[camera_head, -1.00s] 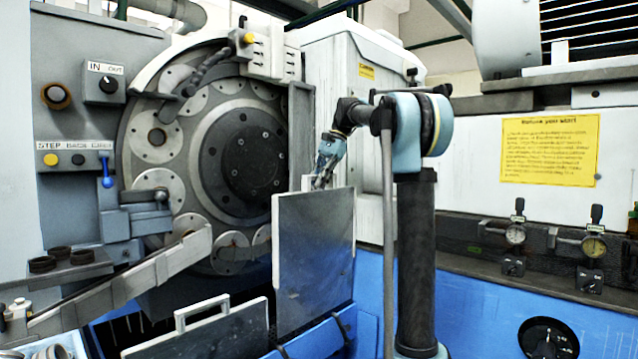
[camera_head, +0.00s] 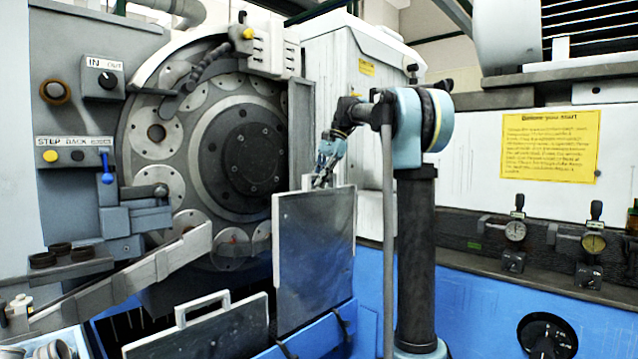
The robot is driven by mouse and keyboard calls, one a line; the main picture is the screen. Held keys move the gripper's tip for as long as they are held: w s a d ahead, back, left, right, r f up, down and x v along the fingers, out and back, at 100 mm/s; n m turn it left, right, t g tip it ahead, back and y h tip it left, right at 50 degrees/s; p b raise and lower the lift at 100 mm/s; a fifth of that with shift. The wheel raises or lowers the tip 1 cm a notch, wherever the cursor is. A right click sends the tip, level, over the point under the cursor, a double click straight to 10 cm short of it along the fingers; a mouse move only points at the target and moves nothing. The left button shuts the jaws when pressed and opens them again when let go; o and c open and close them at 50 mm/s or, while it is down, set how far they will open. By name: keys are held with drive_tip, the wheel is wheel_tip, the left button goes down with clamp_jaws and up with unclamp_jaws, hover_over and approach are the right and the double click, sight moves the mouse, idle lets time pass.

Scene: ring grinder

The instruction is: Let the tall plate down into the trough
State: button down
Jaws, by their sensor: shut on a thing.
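The tall plate (camera_head: 314,255) is a grey upright sheet with a pale frame, right of the middle of the view. My gripper (camera_head: 321,178) is shut on the handle at its top edge. The plate hangs upright, its lower edge by the blue trough (camera_head: 325,335). I cannot tell whether its bottom is inside the trough or just behind its front wall. A shorter plate (camera_head: 205,335) with a pale handle stands to the left, lower down.
The large grinding wheel (camera_head: 240,150) with its ring of discs is behind the plates. A sloping grey chute (camera_head: 130,278) lies at the left. The blue machine wall (camera_head: 470,300) and dial gauges (camera_head: 515,232) are at the right.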

sight(323, 208)
drive_tip(key=shift+f, duration=6.6)
idle(1.4)
